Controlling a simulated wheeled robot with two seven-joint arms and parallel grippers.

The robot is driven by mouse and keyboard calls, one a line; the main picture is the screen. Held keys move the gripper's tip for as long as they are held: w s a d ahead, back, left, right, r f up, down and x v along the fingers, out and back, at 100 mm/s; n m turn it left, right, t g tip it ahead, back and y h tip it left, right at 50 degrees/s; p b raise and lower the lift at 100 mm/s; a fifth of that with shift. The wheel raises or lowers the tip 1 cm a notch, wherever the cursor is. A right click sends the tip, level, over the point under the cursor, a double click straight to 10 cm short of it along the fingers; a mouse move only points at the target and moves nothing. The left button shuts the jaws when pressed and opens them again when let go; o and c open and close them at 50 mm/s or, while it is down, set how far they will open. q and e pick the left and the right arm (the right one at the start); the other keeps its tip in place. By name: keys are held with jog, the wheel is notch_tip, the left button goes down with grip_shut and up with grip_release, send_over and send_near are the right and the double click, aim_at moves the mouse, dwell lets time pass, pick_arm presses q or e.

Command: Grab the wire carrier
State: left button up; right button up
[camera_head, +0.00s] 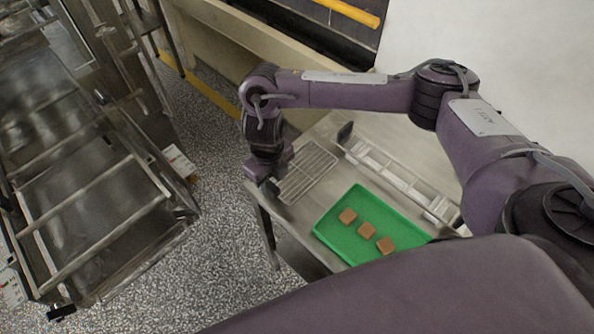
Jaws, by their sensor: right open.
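The wire carrier (309,170) is a flat, light metal grid lying on the steel table, left of its middle. My right gripper (271,187) points down at the left edge of the carrier, near the table's left edge. It is open and small in view, and I cannot tell whether its fingers touch the carrier or hang above it. My right gripper and wrist cover part of the carrier's left side. My left gripper is not in view.
A green tray (333,218) with three brown square pieces lies on the steel table (283,216) right of the carrier. A metal rail frame (391,176) runs along the back. A steel rack (95,220) stands at left, across open speckled floor (222,170).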

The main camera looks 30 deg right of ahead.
aim_at(271, 186)
jog(key=f, duration=0.4)
jog(key=shift+w, duration=0.3)
jog(key=shift+c, duration=1.6)
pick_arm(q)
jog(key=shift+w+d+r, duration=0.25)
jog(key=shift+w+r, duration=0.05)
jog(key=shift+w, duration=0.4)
pick_arm(e)
grip_shut()
